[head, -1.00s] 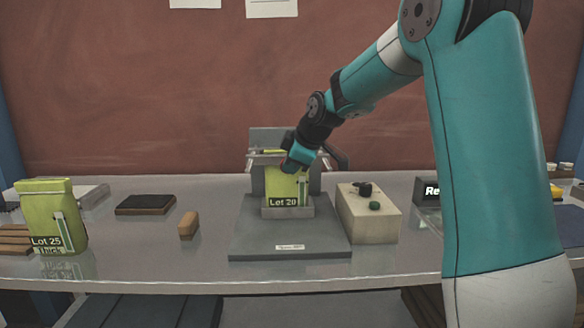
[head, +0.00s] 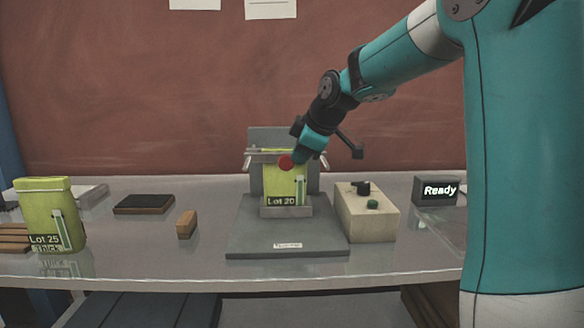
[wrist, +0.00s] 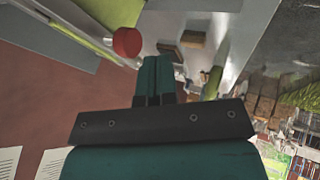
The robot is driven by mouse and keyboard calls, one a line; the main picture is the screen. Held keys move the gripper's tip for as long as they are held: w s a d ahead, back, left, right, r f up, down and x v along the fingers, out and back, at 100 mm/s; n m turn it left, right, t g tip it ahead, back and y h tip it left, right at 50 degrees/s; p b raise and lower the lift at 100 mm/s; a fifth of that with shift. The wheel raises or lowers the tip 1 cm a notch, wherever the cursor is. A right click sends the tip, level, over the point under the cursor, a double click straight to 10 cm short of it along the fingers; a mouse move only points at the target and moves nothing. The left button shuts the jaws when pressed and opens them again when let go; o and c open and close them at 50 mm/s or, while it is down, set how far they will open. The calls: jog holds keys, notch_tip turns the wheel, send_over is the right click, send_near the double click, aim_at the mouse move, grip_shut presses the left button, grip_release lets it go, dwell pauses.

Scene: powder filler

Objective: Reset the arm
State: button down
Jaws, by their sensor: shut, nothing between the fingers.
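My gripper (wrist: 155,62) is shut and empty, its two teal fingers together in the wrist view. In the head view my gripper (head: 304,156) hangs over the filler at the table's middle, just right of and slightly above a red knob (head: 286,162). The red knob also shows in the wrist view (wrist: 127,42), left of the fingertips with a visible gap. Behind the knob, a green bag labelled Lot 20 (head: 284,185) stands upright in the grey filler stand (head: 250,227). My arm reaches in from the right.
A beige control box (head: 365,222) with a black knob and a green button stands right of the stand. A display (head: 437,190) reads Ready. A Lot 25 bag (head: 48,212), a wooden block (head: 187,224) and a dark pad (head: 144,204) are left. Space above the table is open.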

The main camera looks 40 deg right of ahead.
jog(key=v, duration=0.6)
jog(key=s+a+f+g+y+p, duration=0.1)
jog(key=s+a+f, duration=0.15)
jog(key=a, duration=0.35)
jog(key=s+a+f+m+g+y+p, duration=0.1)
jog(key=s+a, duration=0.3)
jog(key=a, duration=0.3)
jog(key=s+a+f+g+y+p, duration=0.1)
jog(key=s+a, duration=0.2)
jog(key=a, duration=0.3)
jog(key=s+a+f+g, duration=0.2)
jog(key=s+a, duration=0.2)
jog(key=s, duration=0.3)
jog(key=s+a+f+m+g+p, duration=0.1)
jog(key=s+a+f+g, duration=0.1)
jog(key=s, duration=0.6)
jog(key=shift+s+a+f+m+y, duration=0.35)
jog(key=shift+a+f, duration=0.4)
jog(key=shift+a, duration=0.45)
